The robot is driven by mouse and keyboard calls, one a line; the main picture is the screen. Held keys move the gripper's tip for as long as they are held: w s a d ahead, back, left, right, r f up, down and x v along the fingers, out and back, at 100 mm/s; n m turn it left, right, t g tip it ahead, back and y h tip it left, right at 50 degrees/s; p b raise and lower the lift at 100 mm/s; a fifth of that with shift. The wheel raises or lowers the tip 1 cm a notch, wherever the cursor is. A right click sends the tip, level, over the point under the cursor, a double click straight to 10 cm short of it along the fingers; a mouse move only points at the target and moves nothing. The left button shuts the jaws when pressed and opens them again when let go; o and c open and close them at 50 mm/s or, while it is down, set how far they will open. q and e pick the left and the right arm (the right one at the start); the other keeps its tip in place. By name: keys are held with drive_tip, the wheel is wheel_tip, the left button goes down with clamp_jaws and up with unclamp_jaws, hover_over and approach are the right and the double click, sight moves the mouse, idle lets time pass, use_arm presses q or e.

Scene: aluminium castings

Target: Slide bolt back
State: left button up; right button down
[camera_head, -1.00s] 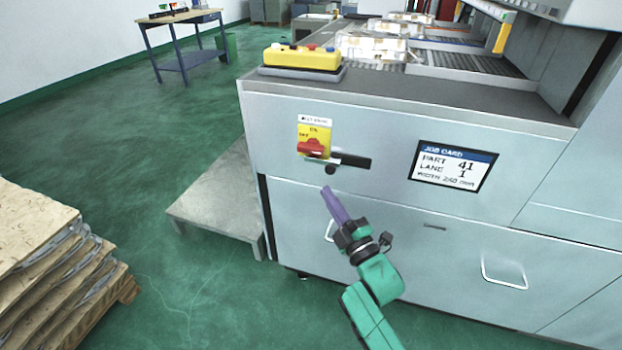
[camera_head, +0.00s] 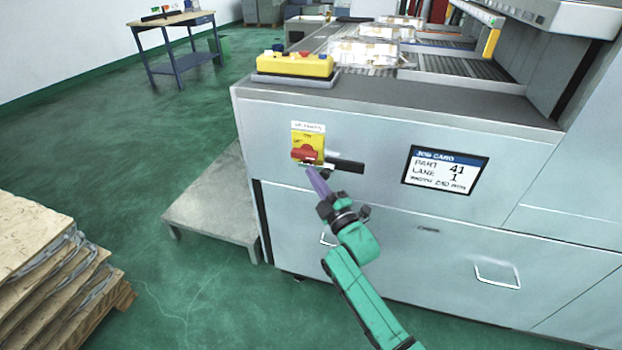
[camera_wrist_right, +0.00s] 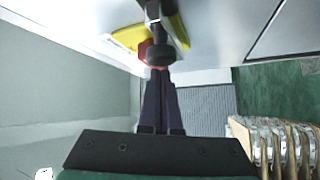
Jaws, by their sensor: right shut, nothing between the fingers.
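The bolt is a dark bar (camera_head: 346,166) on the front panel of the grey machine, just below and right of a yellow plate with a red switch (camera_head: 306,151). In the right wrist view, the bolt's dark round knob (camera_wrist_right: 160,54) stands at the tips of my fingers, and the red switch (camera_wrist_right: 144,50) shows behind it. My right gripper (camera_head: 316,178) is shut, with its purple fingers pointing up at the bolt's left part. Its fingertips (camera_wrist_right: 157,72) look close to the knob; I cannot tell whether they touch. The knob is hidden in the head view. My left gripper is not in view.
A job card screen (camera_head: 445,169) is on the panel at right. Drawer handles (camera_head: 497,275) stick out below. A yellow button box (camera_head: 295,66) sits on top. A low grey platform (camera_head: 215,205) stands left of the machine, and stacked wooden boards (camera_head: 50,270) are at lower left.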

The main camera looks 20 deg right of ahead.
drive_tip(key=shift+s+d+f, duration=0.25)
drive_tip(key=shift+d, duration=0.35)
drive_tip(key=s+d, duration=0.1)
drive_tip(key=d, duration=0.1)
drive_tip(key=s+d+p, duration=0.1)
drive_tip(key=shift+s+d, duration=0.3)
drive_tip(key=shift+d, duration=0.1)
